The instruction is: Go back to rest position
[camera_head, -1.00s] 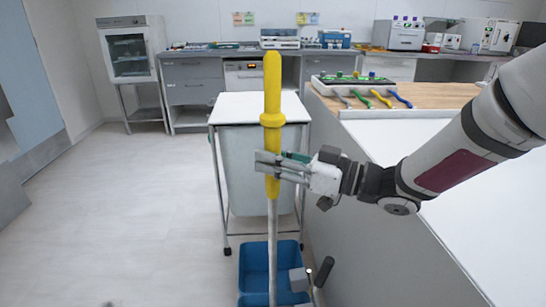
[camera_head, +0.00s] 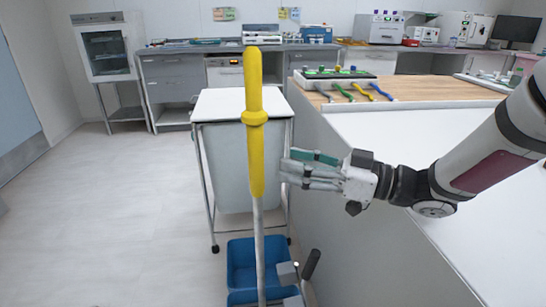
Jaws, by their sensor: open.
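My gripper (camera_head: 284,170) is open and empty, to the right of a mop handle with a yellow grip (camera_head: 255,130). A small gap shows between the fingertips and the handle. The mop handle stands upright, its grey pole (camera_head: 259,250) running down into a blue bucket (camera_head: 240,264). The mop's lower end is cut off by the bottom of the picture. My arm reaches in from the right over the white counter.
A white cart (camera_head: 215,104) on wheels stands behind the mop. A counter with a wooden top (camera_head: 430,88) is on the right, bearing a tray with coloured cables (camera_head: 336,76). A glass-door cabinet (camera_head: 108,64) stands at the back left. The floor (camera_head: 110,215) on the left is clear.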

